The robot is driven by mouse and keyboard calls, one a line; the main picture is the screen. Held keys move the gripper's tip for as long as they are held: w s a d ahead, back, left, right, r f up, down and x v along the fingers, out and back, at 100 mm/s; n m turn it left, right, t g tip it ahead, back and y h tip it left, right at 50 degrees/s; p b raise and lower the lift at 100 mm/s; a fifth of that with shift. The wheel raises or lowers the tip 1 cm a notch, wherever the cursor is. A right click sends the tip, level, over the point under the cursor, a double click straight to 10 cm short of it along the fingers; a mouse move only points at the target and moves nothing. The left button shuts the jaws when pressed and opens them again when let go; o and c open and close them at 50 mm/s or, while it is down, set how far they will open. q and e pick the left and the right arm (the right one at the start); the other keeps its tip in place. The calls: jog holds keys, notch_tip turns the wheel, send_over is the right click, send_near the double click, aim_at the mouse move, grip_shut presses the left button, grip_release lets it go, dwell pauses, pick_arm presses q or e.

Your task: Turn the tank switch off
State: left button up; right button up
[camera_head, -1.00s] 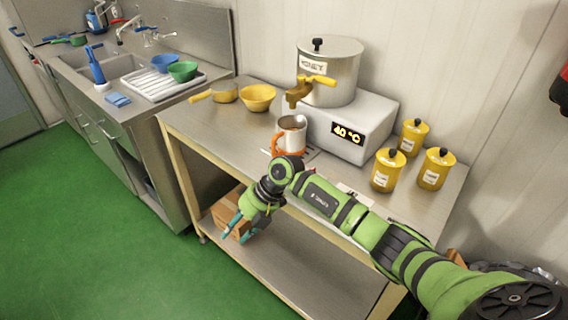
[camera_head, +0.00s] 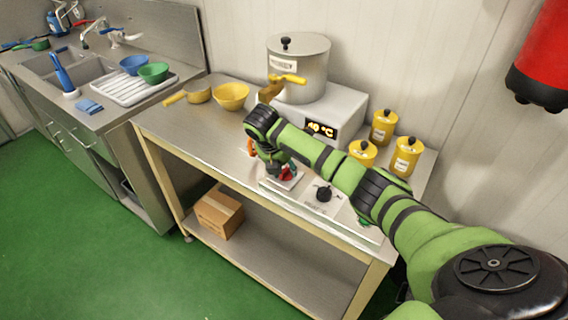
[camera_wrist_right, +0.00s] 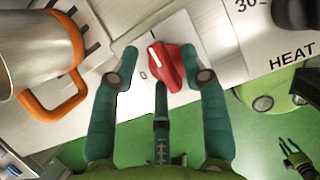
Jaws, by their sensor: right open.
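The tank switch is a red knob (camera_wrist_right: 168,68) on a white plate (camera_wrist_right: 183,28) at the table's front edge. A white line on the knob points to the upper left in the right wrist view. The knob (camera_head: 288,173) is partly hidden by my right arm in the head view. My right gripper (camera_wrist_right: 160,54) is open, with one finger on each side of the knob; gaps show on both sides. In the head view, the right gripper (camera_head: 277,170) is over the front edge. A small gripper, seemingly my left (camera_wrist_right: 288,144), shows far below; its jaws are unclear.
A steel mug (camera_wrist_right: 38,48) with an orange handle stands close to my gripper's left finger. A black heat knob (camera_head: 323,193) is to the right. The steel tank (camera_head: 300,72) stands behind on a white heater. Yellow jars (camera_head: 406,158) stand at the right.

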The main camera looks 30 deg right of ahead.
jog(key=shift+f, duration=0.2)
grip_shut()
jog(key=n+b, duration=0.2)
jog(key=n+t+b, duration=0.1)
jog(key=n, duration=0.1)
jog(key=shift+d+f+n+y+b, duration=0.1)
jog(key=shift+f+n+y+b, duration=0.1)
jog(key=shift+n+y+b, duration=0.15)
jog(key=n+y+b, duration=0.1)
jog(key=n+b, duration=0.2)
jog(key=n+t+y+b, duration=0.1)
jog(key=n+b, duration=0.2)
jog(key=shift+s+t, duration=0.2)
jog(key=shift+t, duration=0.1)
jog(key=n+y+b, duration=0.2)
jog(key=n, duration=0.1)
jog(key=shift+s+n, duration=0.1)
jog(key=shift+n, duration=0.25)
jog(key=shift+r+n+y+b, duration=0.2)
jog(key=shift+n+y+b, duration=0.4)
jog(key=shift+n, duration=1.2)
